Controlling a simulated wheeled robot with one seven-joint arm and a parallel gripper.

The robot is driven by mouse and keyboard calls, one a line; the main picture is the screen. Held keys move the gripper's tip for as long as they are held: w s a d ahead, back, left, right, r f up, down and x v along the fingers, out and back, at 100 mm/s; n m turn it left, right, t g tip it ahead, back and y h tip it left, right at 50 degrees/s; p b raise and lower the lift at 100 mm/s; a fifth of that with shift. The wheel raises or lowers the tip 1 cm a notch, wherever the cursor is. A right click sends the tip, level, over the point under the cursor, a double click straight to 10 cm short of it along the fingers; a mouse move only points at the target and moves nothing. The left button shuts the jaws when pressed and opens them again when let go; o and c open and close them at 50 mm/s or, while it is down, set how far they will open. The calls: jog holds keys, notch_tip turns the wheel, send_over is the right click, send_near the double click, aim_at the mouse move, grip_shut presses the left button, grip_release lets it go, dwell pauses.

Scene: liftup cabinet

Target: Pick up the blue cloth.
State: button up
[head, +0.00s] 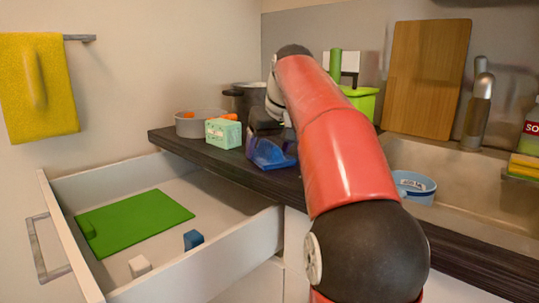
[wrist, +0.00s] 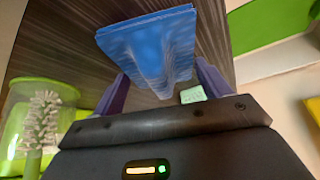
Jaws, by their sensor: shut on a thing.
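The blue cloth (head: 275,152) is at my gripper near the front edge of the dark counter, right of the mint-green box. In the wrist view the blue cloth (wrist: 150,42) is bunched between the two purple fingers of my gripper (wrist: 163,82), its folded edge spread above them. My gripper is shut on it. My red arm reaches over the counter and hides part of the gripper in the head view. I cannot tell whether the cloth still touches the counter.
The mint-green box (head: 223,133), a grey pot (head: 200,125) and a dark pot (head: 245,95) stand close by on the counter (head: 165,140). An open drawer (head: 225,250) juts out below, holding a green board (head: 135,222) and small blocks. The sink is at right.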

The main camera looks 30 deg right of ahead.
aim_at(269, 143)
notch_tip(269, 143, up, 8)
jog(key=p, duration=0.3)
jog(key=shift+w+r, duration=0.1)
jog(key=shift+r, duration=0.9)
